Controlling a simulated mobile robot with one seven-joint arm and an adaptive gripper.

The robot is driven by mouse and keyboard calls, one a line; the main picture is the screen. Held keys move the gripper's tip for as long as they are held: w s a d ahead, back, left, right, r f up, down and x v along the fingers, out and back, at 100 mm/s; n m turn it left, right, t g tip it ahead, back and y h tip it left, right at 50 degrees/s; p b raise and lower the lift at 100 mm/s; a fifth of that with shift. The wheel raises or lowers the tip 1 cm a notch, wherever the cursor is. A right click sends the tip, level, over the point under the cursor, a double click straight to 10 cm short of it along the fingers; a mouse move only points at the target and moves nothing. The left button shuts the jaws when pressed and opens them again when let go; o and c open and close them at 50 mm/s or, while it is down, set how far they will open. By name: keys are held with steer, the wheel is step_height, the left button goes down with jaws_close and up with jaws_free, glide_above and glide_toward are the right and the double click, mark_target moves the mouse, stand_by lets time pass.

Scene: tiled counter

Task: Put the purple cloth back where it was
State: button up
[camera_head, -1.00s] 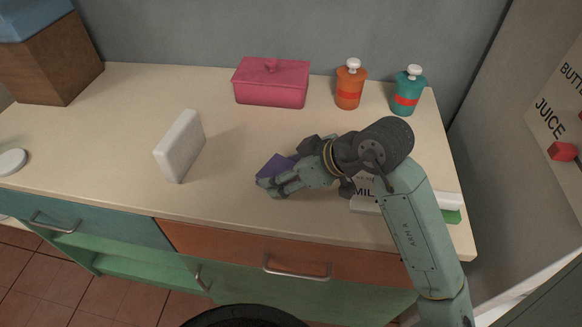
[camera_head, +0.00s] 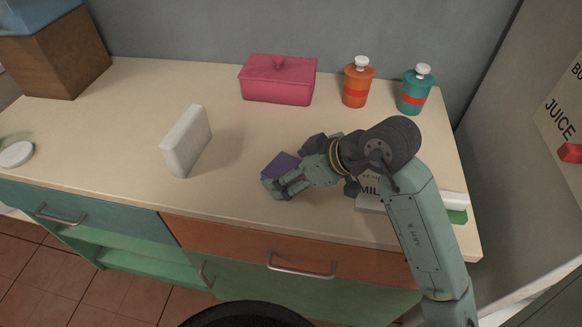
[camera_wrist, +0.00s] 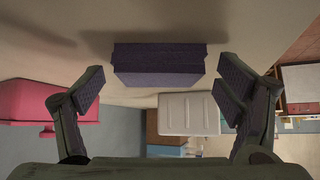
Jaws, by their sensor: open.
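The purple cloth (camera_head: 281,164) looks like a small folded block on the counter, left of centre in the head view and partly hidden behind my gripper. In the wrist view the purple cloth (camera_wrist: 158,62) lies just ahead of the fingers, in line with the gap between them. My gripper (camera_wrist: 160,88) is open and empty, its fingers spread wide. In the head view my gripper (camera_head: 277,184) is low over the counter, right beside the cloth. I cannot tell whether it touches the counter.
A white upright block (camera_head: 187,142) stands to the left. A pink lidded box (camera_head: 278,82), an orange bottle (camera_head: 357,86) and a teal bottle (camera_head: 415,92) stand along the back. A carton marked MIL (camera_head: 370,202) lies under my arm. The counter between block and cloth is clear.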

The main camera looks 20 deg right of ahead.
steer(key=shift+r, duration=0.1)
steer(key=shift+d+r, duration=0.1)
steer(key=shift+r, duration=0.1)
steer(key=b+v, duration=0.1)
steer(key=v, duration=1)
steer(key=shift+s+r, duration=0.25)
steer(key=shift+s, duration=0.05)
steer(key=shift+d, duration=0.1)
steer(key=shift+b, duration=0.3)
